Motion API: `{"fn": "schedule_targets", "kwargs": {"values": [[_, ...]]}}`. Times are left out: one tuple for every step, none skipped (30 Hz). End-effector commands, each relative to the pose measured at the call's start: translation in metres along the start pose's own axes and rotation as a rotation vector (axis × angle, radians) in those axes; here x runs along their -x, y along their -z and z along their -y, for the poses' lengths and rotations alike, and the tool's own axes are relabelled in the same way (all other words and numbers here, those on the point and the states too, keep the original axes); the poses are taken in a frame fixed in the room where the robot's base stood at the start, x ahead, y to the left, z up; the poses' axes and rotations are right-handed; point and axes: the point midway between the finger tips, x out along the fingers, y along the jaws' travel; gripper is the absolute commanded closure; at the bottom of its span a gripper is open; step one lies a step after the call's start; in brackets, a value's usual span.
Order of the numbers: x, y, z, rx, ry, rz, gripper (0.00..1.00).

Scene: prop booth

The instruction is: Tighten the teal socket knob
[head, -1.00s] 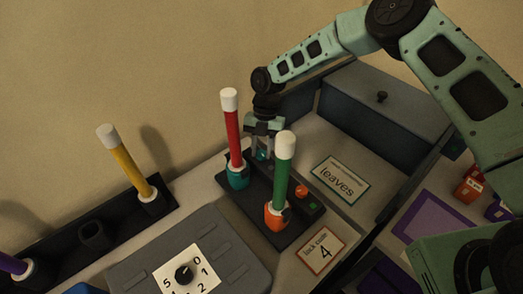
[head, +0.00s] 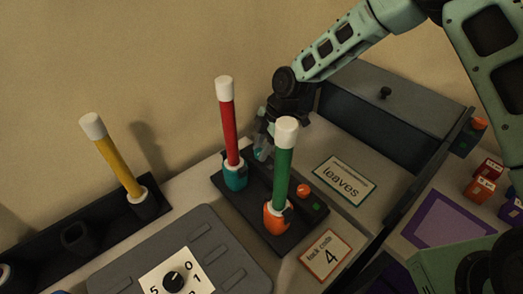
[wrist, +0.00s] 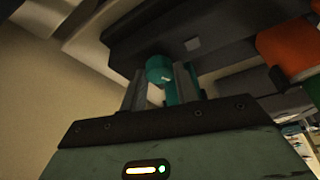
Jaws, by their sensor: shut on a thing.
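The teal socket (head: 235,178) stands on a dark base block (head: 246,209) and holds an upright red stick with a white cap (head: 228,120). My gripper (head: 262,146) is low at the block's back edge, just behind and right of the teal socket. In the wrist view the round teal knob (wrist: 158,69) sits between the two fingers, and my gripper (wrist: 162,78) is shut on it. More teal shows beside the right finger, probably the socket. In the head view the knob is mostly hidden by the fingers.
An orange socket (head: 277,216) with a green stick (head: 284,165) stands at the block's front, close to my gripper. A grey dial box (head: 215,245) lies front left, and a yellow stick (head: 117,158) stands in a dark rack.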

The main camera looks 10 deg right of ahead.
Motion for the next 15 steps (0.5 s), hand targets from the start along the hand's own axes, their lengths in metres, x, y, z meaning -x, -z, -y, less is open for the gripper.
{"fn": "schedule_targets", "kwargs": {"values": [[-0.0019,-0.0013,0.0009,-0.04,-0.018,0.002,0.92],[-0.0019,-0.0011,0.0008,-0.067,-0.029,0.002,0.92],[-0.0022,-0.0009,0.0016,-0.101,-0.042,0.002,0.92],[-0.0021,-0.0007,0.0013,-0.127,-0.055,0.002,0.92],[-0.002,-0.0007,0.0016,-0.153,-0.065,0.002,0.92],[-0.0024,-0.0007,0.002,-0.188,-0.079,0.002,0.92],[-0.0024,-0.0006,0.0021,-0.214,-0.09,0.002,0.92],[-0.0022,-0.0003,0.002,-0.24,-0.102,0.002,0.92],[-0.0025,-0.0003,0.0026,-0.275,-0.115,0.002,0.92],[-0.0024,-0.0004,0.0024,-0.301,-0.128,0.002,0.92],[-0.0023,-0.0005,0.0026,-0.327,-0.138,0.003,0.92],[-0.0027,0.0,0.003,-0.361,-0.152,0.002,0.92],[-0.0027,0.0003,0.0031,-0.387,-0.163,0.002,0.92],[-0.0025,0.0002,0.0029,-0.413,-0.175,0.002,0.92],[-0.0028,0.0,0.0035,-0.446,-0.187,0.003,0.92]]}}
